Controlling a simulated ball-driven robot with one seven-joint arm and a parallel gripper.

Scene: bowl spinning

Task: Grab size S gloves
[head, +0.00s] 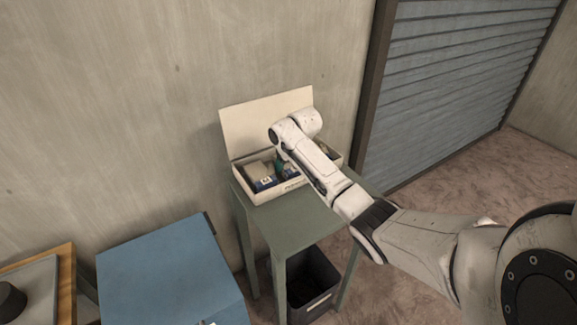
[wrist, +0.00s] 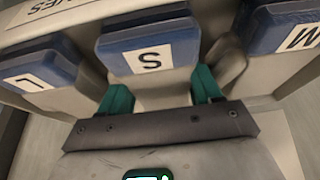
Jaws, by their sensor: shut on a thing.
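The size S gloves (wrist: 148,58) are a pale pack with a blue top and a white S label, in the middle of the wrist view. My gripper (wrist: 162,88) has its two green fingers at either side of this pack and is shut on it. In the head view my gripper (head: 279,166) reaches down into an open cream box (head: 292,190). The pack still appears level with its neighbours. In the head view my arm hides part of the box's contents.
An L pack (wrist: 40,80) stands to the left and an M pack (wrist: 290,38) to the right, both close. The box's raised lid (head: 255,120) stands behind. The box rests on a green table (head: 280,222). A dark bin (head: 312,285) is below; a blue cabinet (head: 170,270) stands left.

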